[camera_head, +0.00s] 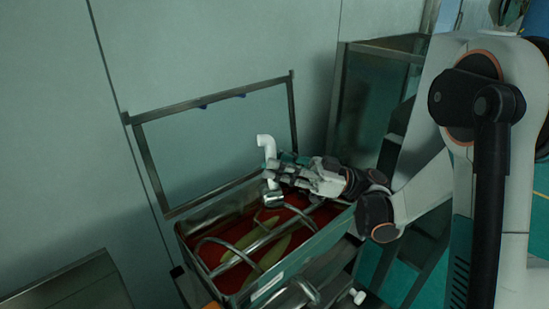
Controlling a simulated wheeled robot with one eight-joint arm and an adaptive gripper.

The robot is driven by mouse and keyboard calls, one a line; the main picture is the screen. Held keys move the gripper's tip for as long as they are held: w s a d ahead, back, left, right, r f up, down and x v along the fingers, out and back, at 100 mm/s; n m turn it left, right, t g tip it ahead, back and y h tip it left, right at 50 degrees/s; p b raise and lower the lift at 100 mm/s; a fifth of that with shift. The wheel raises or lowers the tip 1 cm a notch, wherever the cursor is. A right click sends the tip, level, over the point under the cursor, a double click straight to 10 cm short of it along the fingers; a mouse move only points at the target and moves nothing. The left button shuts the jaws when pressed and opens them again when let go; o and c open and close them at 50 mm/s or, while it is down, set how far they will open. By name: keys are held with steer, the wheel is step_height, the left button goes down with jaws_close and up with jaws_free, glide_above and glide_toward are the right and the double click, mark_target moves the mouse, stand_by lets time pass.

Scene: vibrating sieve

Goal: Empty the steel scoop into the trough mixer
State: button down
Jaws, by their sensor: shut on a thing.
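The trough mixer (303,243) stands open at the centre, its framed lid (150,172) raised at the back. Inside are curved steel mixing bars (262,243) over a red surface, with yellow-green patches. My gripper (277,180) is over the trough, coming in from the right, shut on the steel scoop. The scoop's white handle (266,148) rises nearly upright, bent at the top. Its small steel bowl (273,198) hangs below my fingers, over the inside of the trough. I cannot tell whether the bowl holds anything. My fingers hide part of the handle.
A glass-sided cabinet or machine (375,90) stands behind on the right. A metal surface (75,285) is at the lower left. A rounded steel part (295,293) and a white knob (358,296) are at the trough's front. A plain wall is behind.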

steer(key=p, duration=0.1)
steer(key=a+h+p, duration=0.1)
steer(key=p, duration=0.1)
steer(key=shift+s+a+r+n, duration=0.2)
steer(key=shift+a+r+n, duration=0.05)
steer(key=shift+r+n, duration=0.1)
steer(key=s+a+f+n+h+p, duration=0.1)
steer(key=a+h+p, duration=0.3)
steer(key=h+p, duration=0.4)
steer(key=s+a+f+n+t+h+p, duration=0.1)
steer(key=a+f+h+p, duration=0.3)
steer(key=h+p, duration=0.4)
steer(key=shift+a+f+p, duration=0.2)
steer(key=shift+a+p, duration=0.2)
steer(key=shift+a, duration=0.3)
